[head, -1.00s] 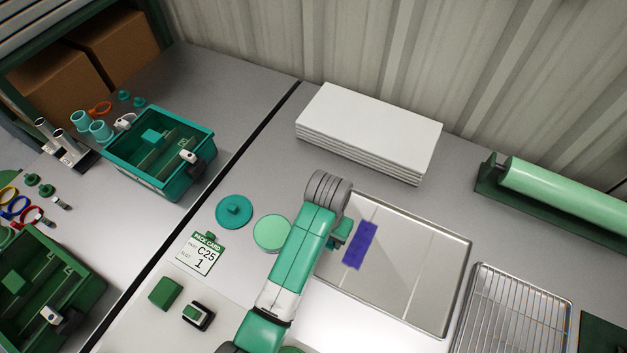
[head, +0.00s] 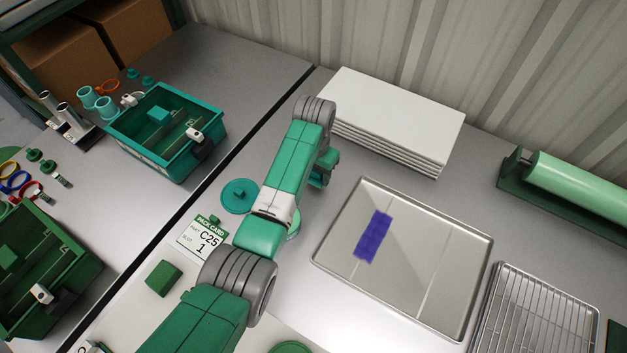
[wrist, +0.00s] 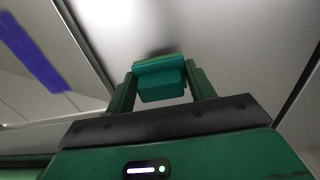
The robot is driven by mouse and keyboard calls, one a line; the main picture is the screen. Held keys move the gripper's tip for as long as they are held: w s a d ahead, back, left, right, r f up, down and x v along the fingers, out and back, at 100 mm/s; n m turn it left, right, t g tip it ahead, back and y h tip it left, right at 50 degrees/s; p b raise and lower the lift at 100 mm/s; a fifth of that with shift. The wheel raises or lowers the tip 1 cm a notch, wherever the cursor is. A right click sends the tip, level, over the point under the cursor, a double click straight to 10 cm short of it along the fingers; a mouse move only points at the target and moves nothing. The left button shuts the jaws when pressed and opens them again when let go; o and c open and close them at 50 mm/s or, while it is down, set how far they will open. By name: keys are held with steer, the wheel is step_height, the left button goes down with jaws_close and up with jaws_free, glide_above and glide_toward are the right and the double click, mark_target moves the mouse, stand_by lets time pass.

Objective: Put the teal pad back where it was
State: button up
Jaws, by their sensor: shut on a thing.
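My gripper (head: 324,174) is between the pale tray (head: 328,247) and the teal bin, near the front of the white stack. In the wrist view my gripper (wrist: 160,85) is shut on the teal pad (wrist: 160,80), a small block between the two fingers. The pad appears to be above the grey bench; the exact gap cannot be told. A purple patch (head: 373,237) lies on the tray and also shows at the left of the wrist view (wrist: 30,55). A round teal disc (head: 239,196) lies on the bench left of my arm.
A teal bin (head: 172,174) holding a teal block (head: 159,116) stands left, past a dark bench seam. White stacked sheets (head: 395,108) lie behind. A wire rack (head: 535,320) is right. A pack card (head: 204,239) and green square (head: 164,278) lie front left.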

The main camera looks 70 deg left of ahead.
mark_target(314, 179)
steer(key=shift+a+f, duration=0.1)
steer(key=shift+a, duration=0.05)
steer(key=f+b, duration=0.2)
steer(key=f, duration=0.1)
steer(key=shift+a, duration=0.2)
steer(key=shift+d+f+b, duration=0.1)
steer(key=shift+f+b, duration=0.2)
steer(key=shift+f, duration=0.05)
steer(key=shift+r, duration=0.1)
steer(key=o, duration=1)
steer(key=shift+c, duration=0.2)
